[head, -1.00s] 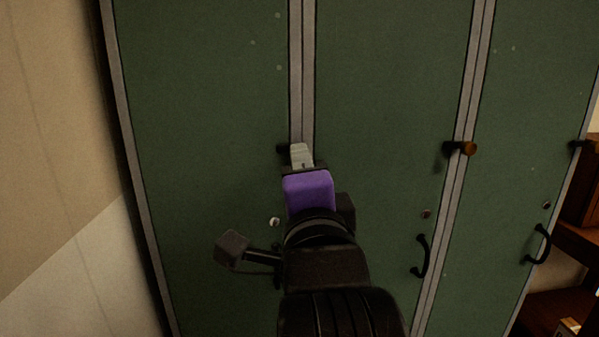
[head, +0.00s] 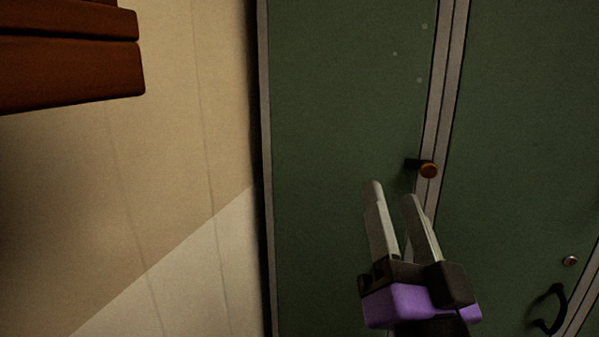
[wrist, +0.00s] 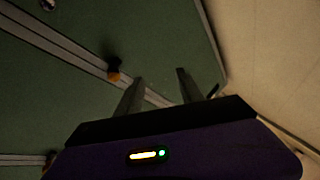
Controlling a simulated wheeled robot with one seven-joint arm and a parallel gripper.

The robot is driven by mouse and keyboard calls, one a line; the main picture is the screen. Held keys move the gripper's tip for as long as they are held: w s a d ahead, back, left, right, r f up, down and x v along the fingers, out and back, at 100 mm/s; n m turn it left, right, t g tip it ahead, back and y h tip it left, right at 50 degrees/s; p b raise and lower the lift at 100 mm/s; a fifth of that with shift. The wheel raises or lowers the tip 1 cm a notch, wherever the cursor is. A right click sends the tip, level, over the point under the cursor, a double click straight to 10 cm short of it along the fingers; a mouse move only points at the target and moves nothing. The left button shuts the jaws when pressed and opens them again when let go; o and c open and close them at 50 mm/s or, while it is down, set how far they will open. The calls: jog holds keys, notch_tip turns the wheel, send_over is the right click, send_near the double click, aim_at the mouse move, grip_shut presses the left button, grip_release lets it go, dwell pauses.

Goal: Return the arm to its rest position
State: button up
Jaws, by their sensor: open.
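My gripper (head: 394,190) is in the lower right of the head view, with a purple body and two pale fingers. The fingers are apart with nothing between them. They point up the picture, in front of the left green locker door (head: 335,120). An orange-tipped latch knob (head: 429,171) is just above and to the right of the fingertips, apart from them in the picture. In the wrist view, my gripper (wrist: 160,75) shows from behind, and the knob (wrist: 114,73) is left of the fingers. Most of my arm is out of view.
A second green door (head: 530,130) with a black handle (head: 551,308) and a round lock (head: 570,261) is on the right. A beige wall (head: 160,180) is on the left. A red-brown wooden shelf (head: 70,65) juts in at the upper left.

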jog(key=s+d+f+n+g+y+p, duration=0.1)
jog(key=s+f+n+y+p, duration=0.1)
jog(key=s+f+n, duration=0.35)
jog(key=s+d+f+n+g+y+p, duration=0.2)
jog(key=s+f, duration=0.4)
jog(key=f, duration=0.4)
jog(key=s+d+f+g+h+p, duration=0.1)
jog(key=s+d+f+g, duration=0.1)
jog(key=s, duration=0.5)
jog(key=s+d+f+m+g+h+p, duration=0.1)
jog(key=s+f+g+h+p, duration=0.1)
jog(key=s+f, duration=0.2)
jog(key=s+d+f+m+g+h+p, duration=0.1)
jog(key=s+d+f+p, duration=0.1)
jog(key=s, duration=0.9)
jog(key=shift+d+f+g+h, duration=0.35)
jog(key=shift+f+g+h, duration=0.05)
jog(key=shift+f, duration=0.5)
jog(key=shift+m, duration=0.25)
